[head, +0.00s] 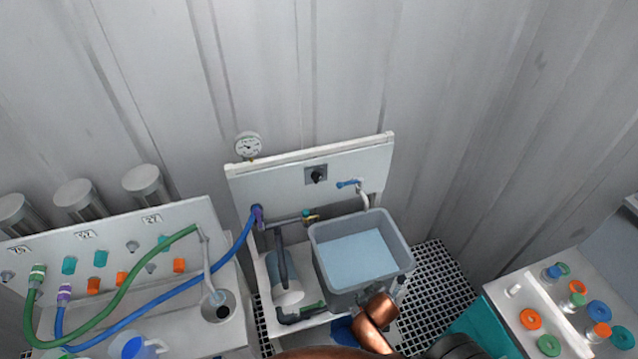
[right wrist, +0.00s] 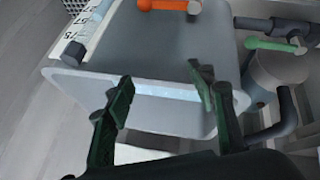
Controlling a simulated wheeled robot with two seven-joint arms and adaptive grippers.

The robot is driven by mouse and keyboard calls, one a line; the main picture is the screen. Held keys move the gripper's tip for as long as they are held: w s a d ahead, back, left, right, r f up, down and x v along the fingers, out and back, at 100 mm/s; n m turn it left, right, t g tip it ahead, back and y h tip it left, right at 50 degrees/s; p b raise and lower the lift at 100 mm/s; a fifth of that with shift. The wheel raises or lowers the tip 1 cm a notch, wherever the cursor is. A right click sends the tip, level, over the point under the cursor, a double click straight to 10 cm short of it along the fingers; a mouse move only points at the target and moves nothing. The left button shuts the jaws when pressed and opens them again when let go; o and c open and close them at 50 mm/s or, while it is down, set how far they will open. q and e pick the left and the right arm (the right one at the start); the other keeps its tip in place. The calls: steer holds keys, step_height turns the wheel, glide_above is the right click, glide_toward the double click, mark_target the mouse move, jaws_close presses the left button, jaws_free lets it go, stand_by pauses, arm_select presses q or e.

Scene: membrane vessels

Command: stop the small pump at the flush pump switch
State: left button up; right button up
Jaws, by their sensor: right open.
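The flush pump switch (head: 316,175) is a black knob on a dark grey plate, fixed to the white upright panel (head: 280,183) behind the tank. Which way the knob points is too small to tell. The small pump (head: 287,293) seems to be the pale cylinder below left of the tank; whether it runs does not show. My right gripper (right wrist: 161,74) is open in the right wrist view, its dark green fingers apart at the grey tank's rim, with nothing held. The switch is not in that view. My left gripper is not in view.
The grey tank (head: 322,247) of water stands in front of the panel. A blue-handled tap (head: 348,183) is right of the switch, a gauge (head: 248,146) at the panel's upper left. Hoses (head: 190,283) run left.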

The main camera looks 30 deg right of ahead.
steer(key=w+d+r+t+h, duration=0.3)
steer(key=w+d+r+t, duration=0.15)
steer(key=w+r, duration=0.5)
steer(key=n+t+y, duration=0.2)
steer(key=n+t, duration=0.5)
steer(key=n, duration=0.2)
glide_toward(318, 180)
steer(key=shift+y, duration=0.4)
steer(key=x, duration=0.7)
steer(key=shift+d+r, duration=0.15)
steer(key=shift+w+d, duration=0.15)
steer(key=shift+w, duration=0.55)
steer(key=shift+c, duration=0.2)
steer(key=c, duration=1.1)
